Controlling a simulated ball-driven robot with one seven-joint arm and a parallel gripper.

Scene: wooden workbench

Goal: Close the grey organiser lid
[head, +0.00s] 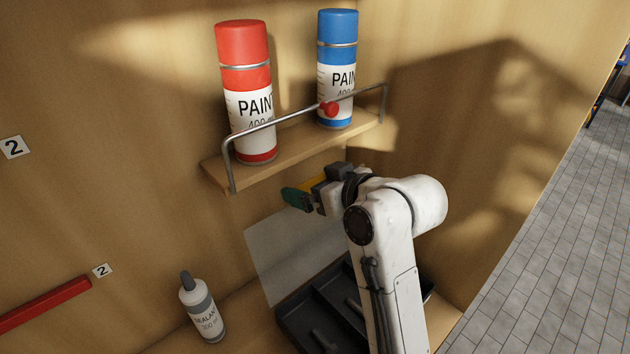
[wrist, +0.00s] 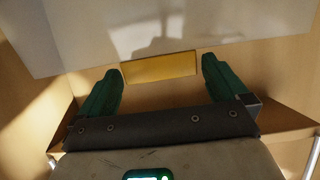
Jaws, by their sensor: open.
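The grey organiser (head: 296,322) is a dark tray with compartments, low in the corner, partly hidden behind my arm. Its pale grey lid (head: 288,252) stands raised behind the tray. In the wrist view the lid (wrist: 90,35) spans the top as a broad panel. A yellow tab (wrist: 160,68) shows at the lid's near edge, between the fingers; a bit of yellow (head: 314,183) also shows by the gripper in the head view. My gripper (head: 300,197) has green fingers, spread apart on either side of the tab (wrist: 160,76). I cannot tell whether they touch it.
A wooden shelf (head: 215,172) with a metal rail is just above my gripper. It carries a red paint can (head: 245,80) and a blue paint can (head: 338,55). A sealant bottle (head: 203,312) stands left of the organiser. A red bar (head: 45,304) is at the far left.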

